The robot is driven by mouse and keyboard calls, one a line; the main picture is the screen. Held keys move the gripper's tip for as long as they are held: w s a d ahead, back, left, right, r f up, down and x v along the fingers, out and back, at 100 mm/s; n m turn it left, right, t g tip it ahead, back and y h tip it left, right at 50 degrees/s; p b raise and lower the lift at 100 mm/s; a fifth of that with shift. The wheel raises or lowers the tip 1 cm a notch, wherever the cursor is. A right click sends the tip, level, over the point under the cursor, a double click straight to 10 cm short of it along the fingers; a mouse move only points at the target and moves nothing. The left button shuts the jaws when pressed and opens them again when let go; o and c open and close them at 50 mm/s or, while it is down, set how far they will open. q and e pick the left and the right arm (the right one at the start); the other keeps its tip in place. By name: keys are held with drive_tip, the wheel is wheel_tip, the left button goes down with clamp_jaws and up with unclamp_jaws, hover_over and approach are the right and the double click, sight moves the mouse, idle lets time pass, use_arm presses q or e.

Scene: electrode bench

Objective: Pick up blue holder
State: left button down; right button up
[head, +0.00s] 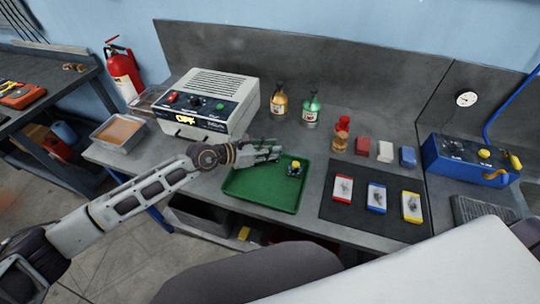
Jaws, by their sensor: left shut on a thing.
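Blue things show in several places. A blue-edged holder (376,197) with a dark piece on its white face lies on the dark mat between a red-edged holder (342,189) and a yellow-edged holder (411,206). A small yellow and blue piece (295,169) lies in the green tray (262,201). My left gripper (277,153) is at the tray's back edge, just behind and left of that piece. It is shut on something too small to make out. My right gripper is out of view.
Behind are amber (279,107) and green (311,112) bottles and a red-topped jar (340,138). A power unit (207,104) stands left, a blue box (464,160) right.

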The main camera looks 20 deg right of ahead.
use_arm(q)
wheel_tip(320, 180, up, 13)
drive_tip(key=b, duration=0.1)
idle(0.3)
idle(0.5)
drive_tip(key=shift+d, duration=0.1)
